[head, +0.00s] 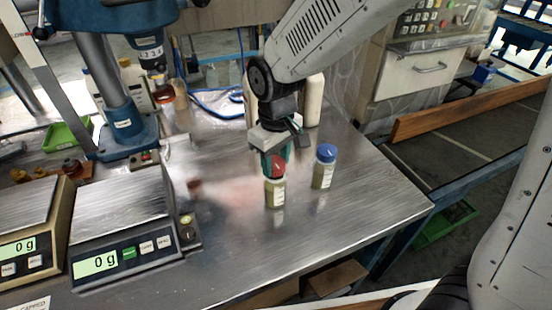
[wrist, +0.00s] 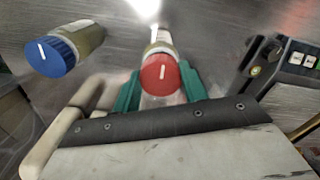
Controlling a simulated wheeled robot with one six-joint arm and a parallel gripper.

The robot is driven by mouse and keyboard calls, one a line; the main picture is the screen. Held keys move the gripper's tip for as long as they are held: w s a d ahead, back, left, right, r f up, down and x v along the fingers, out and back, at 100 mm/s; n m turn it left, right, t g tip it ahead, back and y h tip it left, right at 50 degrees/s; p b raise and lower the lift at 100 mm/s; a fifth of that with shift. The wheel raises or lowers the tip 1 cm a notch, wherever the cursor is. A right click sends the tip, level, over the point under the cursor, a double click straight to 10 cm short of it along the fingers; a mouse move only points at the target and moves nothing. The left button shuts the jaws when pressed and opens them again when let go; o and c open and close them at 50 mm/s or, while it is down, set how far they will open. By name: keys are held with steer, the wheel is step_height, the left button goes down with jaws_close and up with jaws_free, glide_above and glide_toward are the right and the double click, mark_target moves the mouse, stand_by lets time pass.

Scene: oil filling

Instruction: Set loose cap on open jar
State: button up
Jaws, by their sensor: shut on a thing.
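The red cap (head: 276,168) with a white stripe is between the teal fingers of my gripper (head: 277,160), which is shut on it. The pale jar (head: 275,193) with a label stands upright directly under the cap. Whether the cap touches the jar's rim or sits slightly above it, I cannot tell. In the wrist view, the red cap (wrist: 160,74) lies between the two teal fingers of my gripper (wrist: 161,82), and part of the jar (wrist: 160,44) shows behind it. The cap hides the jar's mouth.
A similar jar with a blue cap (head: 325,160) stands close on the right. Two scales (head: 120,215) are at the left, with a small brass-coloured item (head: 187,232) beside them. A small reddish thing (head: 194,186) lies left of the jar. The table front is clear.

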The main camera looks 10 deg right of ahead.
steer(key=shift+f, duration=0.45)
stand_by(0.3)
steer(key=o, duration=1)
steer(key=shift+r, duration=0.1)
step_height(320, 180, up, 8)
steer(key=shift+f, duration=0.2)
steer(key=s+d+r+m, duration=0.2)
steer(key=s+d, duration=0.4)
steer(key=s+d+r+m+t, duration=0.1)
steer(key=s+d+r+m, duration=0.2)
steer(key=s+d, duration=0.3)
steer(key=s+d+r+m, duration=0.2)
steer(key=s+d, duration=0.5)
steer(key=d, duration=0.1)
steer(key=shift+s+d+r+m, duration=0.1)
steer(key=shift+d+r+m, duration=0.15)
steer(key=shift+m, duration=0.15)
